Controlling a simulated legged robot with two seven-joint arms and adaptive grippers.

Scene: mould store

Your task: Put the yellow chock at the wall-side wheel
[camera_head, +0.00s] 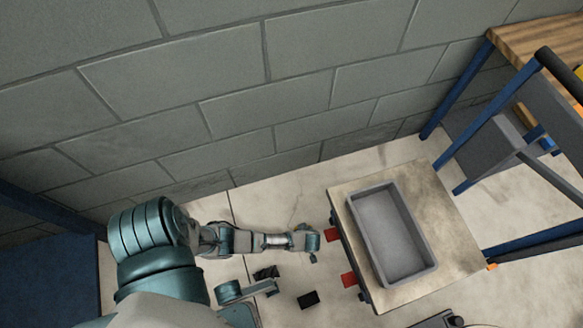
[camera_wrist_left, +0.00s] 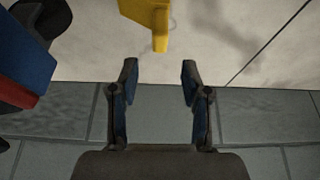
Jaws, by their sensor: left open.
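The yellow chock (camera_wrist_left: 148,14) shows at the top edge of the left wrist view, partly cut off, on the pale floor. My left gripper (camera_wrist_left: 158,82) is open and empty, with its fingers pointing toward the chock and a gap between. In the head view my left arm reaches to the cart's left side, and its fingers cannot be made out. A dark wheel (camera_wrist_left: 42,14) with a blue and red part beside it is at the left of the wrist view. Red parts (camera_head: 349,280) stick out along the cart's left edge.
The cart (camera_head: 450,225) carries an empty grey tray (camera_head: 431,266). A grey block wall (camera_head: 240,110) runs behind. A blue-framed wooden bench (camera_head: 530,35) stands at the top right. A small black block (camera_head: 308,299) lies left of the cart. Bare floor (camera_head: 285,200) lies between wall and arm.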

